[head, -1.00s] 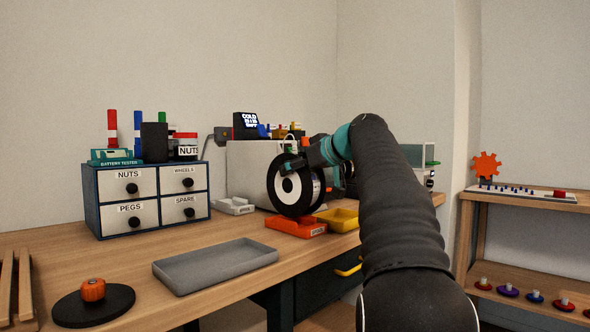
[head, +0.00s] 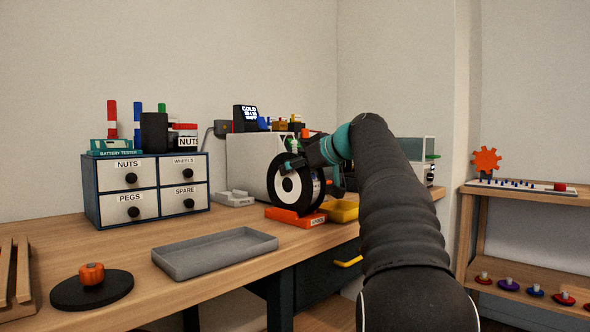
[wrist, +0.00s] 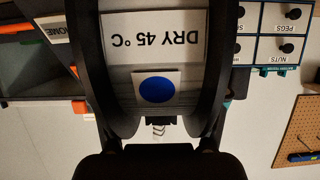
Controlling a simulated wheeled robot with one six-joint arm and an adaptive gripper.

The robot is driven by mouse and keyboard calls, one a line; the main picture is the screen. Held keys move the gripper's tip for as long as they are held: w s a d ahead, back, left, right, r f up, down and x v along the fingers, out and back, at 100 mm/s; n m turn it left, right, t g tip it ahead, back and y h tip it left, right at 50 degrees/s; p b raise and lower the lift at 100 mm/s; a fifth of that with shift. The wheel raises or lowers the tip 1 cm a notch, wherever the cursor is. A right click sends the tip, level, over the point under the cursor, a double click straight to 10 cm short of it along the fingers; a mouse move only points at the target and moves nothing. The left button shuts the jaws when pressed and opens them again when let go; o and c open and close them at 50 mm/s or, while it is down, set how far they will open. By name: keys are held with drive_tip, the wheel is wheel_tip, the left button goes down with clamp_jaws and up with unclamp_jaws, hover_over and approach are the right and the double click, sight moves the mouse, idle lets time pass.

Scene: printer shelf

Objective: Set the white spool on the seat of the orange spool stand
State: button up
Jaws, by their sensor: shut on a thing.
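The white spool (head: 279,196) has dark flanges and a white disc on its face; it stands upright on edge. In the wrist view the white spool (wrist: 190,75) fills the middle, its pale winding between two dark flanges, with an upside-down "DRY 45 °C" label and a blue dot. My gripper (head: 297,165) is shut on the spool at its upper part. The orange spool stand (head: 290,217) is directly below the spool on the bench. The spool's lower edge appears to meet the stand and hides its seat; I cannot tell whether it rests there.
A yellow bin (head: 344,211) is just right of the stand, and a pale box (head: 250,160) is behind. A grey tray (head: 215,254) lies front left, near a black disc (head: 65,294) with an orange knob. A drawer cabinet (head: 150,190) stands at the back left.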

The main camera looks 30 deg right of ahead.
drive_tip(key=shift+f, duration=0.2)
drive_tip(key=o, duration=1.7)
drive_tip(key=shift+s, duration=0.1)
drive_tip(key=v, duration=1.2)
